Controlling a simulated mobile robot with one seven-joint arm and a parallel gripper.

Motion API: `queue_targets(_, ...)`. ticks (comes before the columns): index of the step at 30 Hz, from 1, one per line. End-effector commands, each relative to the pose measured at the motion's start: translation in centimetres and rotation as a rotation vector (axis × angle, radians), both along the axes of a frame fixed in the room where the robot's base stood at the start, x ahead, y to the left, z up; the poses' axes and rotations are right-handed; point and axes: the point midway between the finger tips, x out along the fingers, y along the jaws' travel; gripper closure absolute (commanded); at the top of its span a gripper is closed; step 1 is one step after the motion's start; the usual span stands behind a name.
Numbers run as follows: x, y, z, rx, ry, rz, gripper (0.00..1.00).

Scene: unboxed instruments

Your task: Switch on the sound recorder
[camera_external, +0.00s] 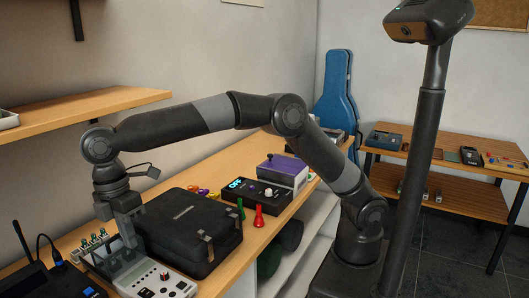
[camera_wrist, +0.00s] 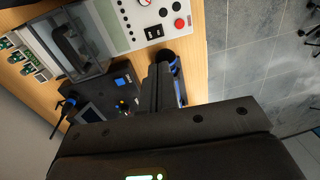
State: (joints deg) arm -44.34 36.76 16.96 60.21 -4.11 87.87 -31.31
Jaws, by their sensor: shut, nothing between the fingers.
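No label that I can read marks the sound recorder. A pale instrument (camera_external: 160,280) with a small display, black switches and a red button lies at the table's front; in the wrist view its panel (camera_wrist: 152,14) is at the top. A black box with an antenna (camera_external: 62,282) stands left of it; a black box with a screen (camera_wrist: 112,95) shows in the wrist view. I cannot tell which is the recorder. My gripper (camera_external: 130,243) is shut and empty, pointing down by the pale instrument's left end; its fingers (camera_wrist: 163,75) also show in the wrist view. Contact is unclear.
A black case (camera_external: 188,232) lies right behind my gripper. Beyond it are a black unit with a lit cyan display (camera_external: 250,192), a purple-topped device (camera_external: 283,168) and red (camera_external: 258,217) and green (camera_external: 240,208) pieces. Green-topped parts (camera_external: 95,240) stand at left. Open floor lies right.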

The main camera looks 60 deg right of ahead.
Motion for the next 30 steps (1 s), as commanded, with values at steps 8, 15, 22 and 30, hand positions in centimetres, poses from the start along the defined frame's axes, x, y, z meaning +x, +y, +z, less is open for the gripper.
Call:
queue_targets(8, -0.7, -0.1, -5.0, -0.005, 0.003, 0.001, 1.0)
queue_targets(15, -1.3, -0.1, -10.0, -0.004, 0.003, 0.0, 1.0)
queue_targets(22, -1.6, 0.0, -12.7, -0.002, 0.002, 0.0, 1.0)
queue_targets(30, -1.7, 0.0, -13.3, 0.0, 0.001, 0.0, 1.0)
